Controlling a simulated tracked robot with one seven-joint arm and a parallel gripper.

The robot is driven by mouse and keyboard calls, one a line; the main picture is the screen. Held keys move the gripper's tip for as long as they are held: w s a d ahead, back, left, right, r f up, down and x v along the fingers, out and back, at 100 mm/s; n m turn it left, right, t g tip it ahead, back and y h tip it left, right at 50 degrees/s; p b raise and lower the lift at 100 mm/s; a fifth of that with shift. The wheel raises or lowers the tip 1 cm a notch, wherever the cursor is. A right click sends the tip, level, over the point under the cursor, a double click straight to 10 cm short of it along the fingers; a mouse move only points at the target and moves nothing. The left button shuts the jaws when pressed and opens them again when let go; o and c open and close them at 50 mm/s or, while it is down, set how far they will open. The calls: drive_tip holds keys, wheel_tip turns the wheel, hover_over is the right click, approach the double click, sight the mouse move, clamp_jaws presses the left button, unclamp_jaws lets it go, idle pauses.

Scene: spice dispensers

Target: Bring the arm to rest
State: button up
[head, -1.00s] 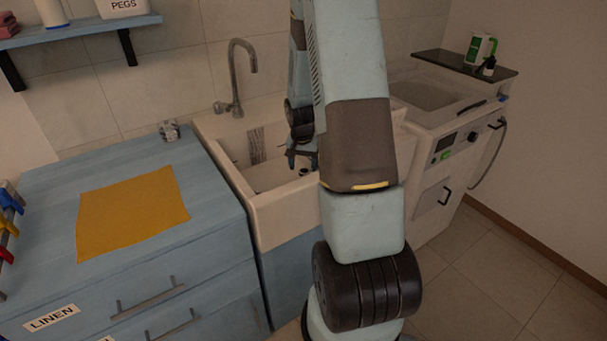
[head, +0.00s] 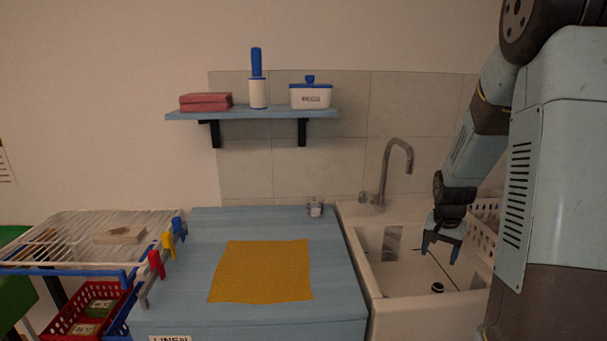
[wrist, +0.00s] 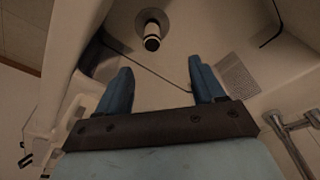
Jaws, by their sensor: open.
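My gripper (head: 441,249) hangs over the white sink (head: 375,285) at the right of the head view, fingers pointing down. In the wrist view my gripper (wrist: 160,85) is open, its two blue fingers apart with nothing between them. A small dark cylinder with a pale band (head: 437,287) is in the sink below the fingers. It also shows in the wrist view (wrist: 152,38), beyond the fingertips and apart from them. My upper arm fills the right edge of the head view.
The grey faucet (head: 394,165) rises at the sink's back, left of my gripper. A white perforated basket (head: 485,225) is close on its right. A blue cabinet with a yellow cloth (head: 262,271) lies left. A shelf (head: 255,113) is on the wall. A drying rack (head: 90,236) stands far left.

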drive_tip(key=s+a+r+n+t, duration=0.1)
drive_tip(key=s+a+r+n, duration=0.1)
drive_tip(key=s+a+r, duration=0.35)
drive_tip(key=s+a+r+n+t, duration=0.1)
drive_tip(key=s+a+r, duration=0.2)
drive_tip(key=r, duration=0.6)
drive_tip(key=s+a+r+n+t, duration=0.1)
drive_tip(key=s+a+r+n, duration=0.1)
drive_tip(key=s, duration=0.5)
drive_tip(key=s+a+r+n+t+y, duration=0.1)
drive_tip(key=s+a+r+n, duration=0.1)
drive_tip(key=s+a+r, duration=0.2)
drive_tip(key=s+r, duration=0.2)
drive_tip(key=s, duration=0.2)
drive_tip(key=shift+a, duration=0.35)
